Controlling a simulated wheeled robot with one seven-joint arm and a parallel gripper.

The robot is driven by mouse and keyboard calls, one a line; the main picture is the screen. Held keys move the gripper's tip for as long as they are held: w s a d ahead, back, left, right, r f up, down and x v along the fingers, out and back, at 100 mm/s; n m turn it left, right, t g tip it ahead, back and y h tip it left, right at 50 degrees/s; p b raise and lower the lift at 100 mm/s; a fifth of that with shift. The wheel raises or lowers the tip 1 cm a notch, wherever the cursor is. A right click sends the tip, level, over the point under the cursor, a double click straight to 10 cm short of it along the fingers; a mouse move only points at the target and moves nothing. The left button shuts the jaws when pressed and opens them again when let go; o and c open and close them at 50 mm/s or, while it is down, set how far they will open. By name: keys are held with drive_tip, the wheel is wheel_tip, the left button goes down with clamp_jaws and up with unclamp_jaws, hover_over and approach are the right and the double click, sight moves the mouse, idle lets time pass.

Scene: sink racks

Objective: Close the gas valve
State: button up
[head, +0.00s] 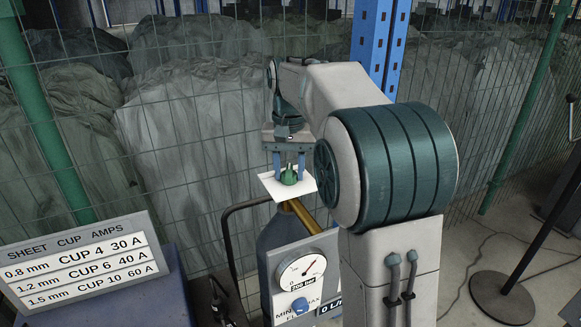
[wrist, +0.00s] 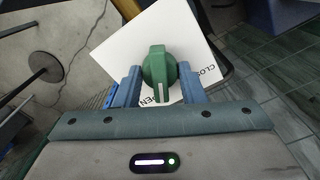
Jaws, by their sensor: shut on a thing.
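The gas valve is a green knob (head: 289,177) on a white square plate (head: 307,185), at the top of a dark gas cylinder (head: 275,236). In the wrist view the green knob (wrist: 158,66) stands between my two blue fingers. My gripper (head: 289,168) comes down from above and is shut on the knob's sides. The white mark on the knob points down in the wrist view, close to the partly hidden word ending in "PEN" on the plate (wrist: 185,25). The word starting "CLO" is at the plate's right side.
A round gauge (head: 303,268) marked "200 bar" is on the cylinder's front, above a blue flow knob (head: 300,305). A sheet cup amps sign (head: 80,262) stands at left. A wire fence and a blue post (head: 375,40) are behind. A black stand (head: 503,298) is at right.

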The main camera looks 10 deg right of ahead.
sight(289, 170)
drive_tip(key=n+p, duration=0.1)
drive_tip(key=n, duration=0.6)
drive_tip(key=o, duration=0.7)
wheel_tip(289, 170, up, 5)
drive_tip(key=p, duration=0.5)
